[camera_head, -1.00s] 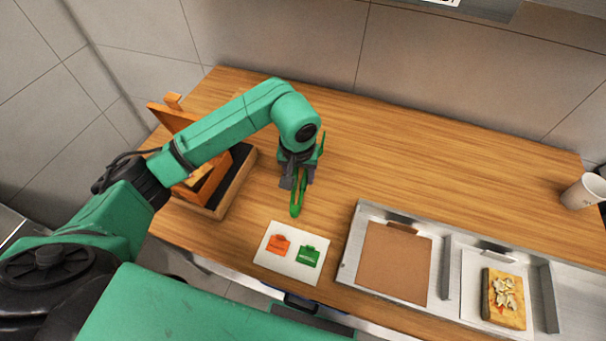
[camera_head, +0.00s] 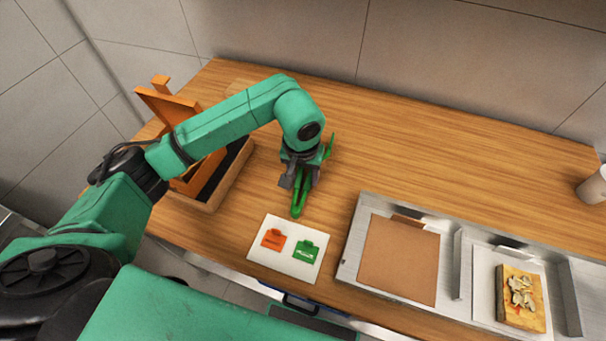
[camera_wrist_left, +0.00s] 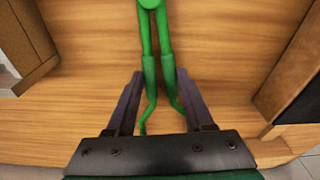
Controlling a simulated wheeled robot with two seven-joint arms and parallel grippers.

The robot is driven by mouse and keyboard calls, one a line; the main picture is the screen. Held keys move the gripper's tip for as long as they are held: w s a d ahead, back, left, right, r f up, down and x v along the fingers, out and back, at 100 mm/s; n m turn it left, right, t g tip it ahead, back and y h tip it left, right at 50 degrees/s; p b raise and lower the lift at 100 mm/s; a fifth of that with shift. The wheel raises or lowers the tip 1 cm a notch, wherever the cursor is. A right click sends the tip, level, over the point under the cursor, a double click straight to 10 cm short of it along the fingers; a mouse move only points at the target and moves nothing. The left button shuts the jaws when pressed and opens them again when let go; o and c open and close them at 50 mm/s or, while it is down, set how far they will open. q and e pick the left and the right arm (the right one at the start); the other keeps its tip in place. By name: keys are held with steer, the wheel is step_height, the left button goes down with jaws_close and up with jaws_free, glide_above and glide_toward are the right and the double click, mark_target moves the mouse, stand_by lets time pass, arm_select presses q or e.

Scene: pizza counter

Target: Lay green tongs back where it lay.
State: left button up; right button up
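In the left wrist view the two arms of the tongs (camera_wrist_left: 159,60) run between the dark fingers of that gripper (camera_wrist_left: 160,75), one finger close on each side. Whether the tongs touch the counter I cannot tell. My right gripper is out of view.
The open orange box (camera_head: 177,108) on a wooden base (camera_head: 228,180) stands left of the tongs, partly behind my arm. A metal tray (camera_head: 349,250) with a brown board (camera_head: 400,260) and a topped bread slice (camera_head: 520,296) lies right. A white cup (camera_head: 593,186) stands far right. The counter's back middle is clear.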

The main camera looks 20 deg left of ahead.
arm_select(q)
steer(key=shift+f+b, duration=0.25)
steer(key=shift+b, duration=0.15)
steer(key=o, duration=0.6)
